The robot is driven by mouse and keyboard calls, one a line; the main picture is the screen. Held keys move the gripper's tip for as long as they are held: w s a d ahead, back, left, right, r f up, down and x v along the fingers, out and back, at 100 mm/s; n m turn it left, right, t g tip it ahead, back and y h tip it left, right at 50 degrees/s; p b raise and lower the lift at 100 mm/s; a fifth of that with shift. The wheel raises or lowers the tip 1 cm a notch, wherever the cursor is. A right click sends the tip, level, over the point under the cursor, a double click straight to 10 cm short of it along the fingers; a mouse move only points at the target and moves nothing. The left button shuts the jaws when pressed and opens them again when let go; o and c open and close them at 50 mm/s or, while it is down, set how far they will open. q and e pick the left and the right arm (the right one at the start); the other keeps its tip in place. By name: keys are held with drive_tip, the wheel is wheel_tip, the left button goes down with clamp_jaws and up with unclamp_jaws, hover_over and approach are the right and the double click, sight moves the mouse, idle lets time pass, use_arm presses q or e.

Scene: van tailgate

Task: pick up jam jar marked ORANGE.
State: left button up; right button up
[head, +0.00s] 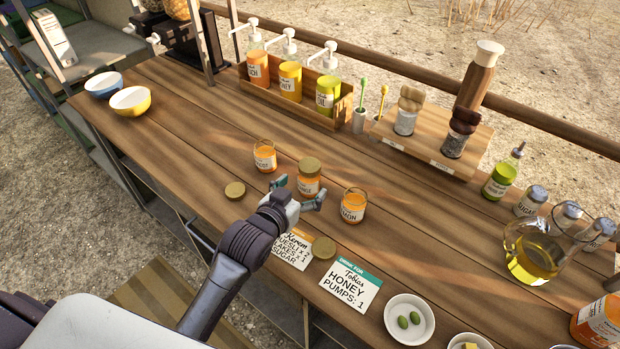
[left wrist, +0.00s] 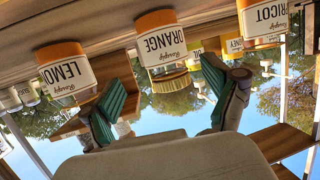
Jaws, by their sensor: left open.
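The jam jar marked ORANGE (head: 308,186) stands upright on the wooden counter, with a gold lid on top, between two other jars. In the left wrist view, which is upside down, its ORANGE label (left wrist: 163,46) reads clearly at the top middle. My left gripper (head: 298,193) is open and empty, just on the near side of this jar. Its two teal fingers (left wrist: 160,88) point at the jar from either side; I cannot tell whether they reach around it. My right gripper is in neither view.
An open APRICOT jar (head: 265,158) stands to the left and an open LEMON jar (head: 353,207) to the right, both close by. Pump bottles (head: 290,80) stand behind.

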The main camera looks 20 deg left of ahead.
sight(305, 180)
use_arm(q)
drive_tip(key=shift+w+f, duration=0.1)
drive_tip(key=shift+w, duration=0.5)
drive_tip(key=x, duration=0.3)
drive_tip(key=p+x, duration=0.1)
drive_tip(key=shift+w+a, duration=0.25)
drive_tip(key=shift+w, duration=0.15)
drive_tip(key=shift+s, duration=0.1)
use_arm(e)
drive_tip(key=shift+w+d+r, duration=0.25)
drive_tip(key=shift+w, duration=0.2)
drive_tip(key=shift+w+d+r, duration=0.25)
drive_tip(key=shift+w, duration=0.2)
use_arm(q)
drive_tip(key=c, duration=1.5)
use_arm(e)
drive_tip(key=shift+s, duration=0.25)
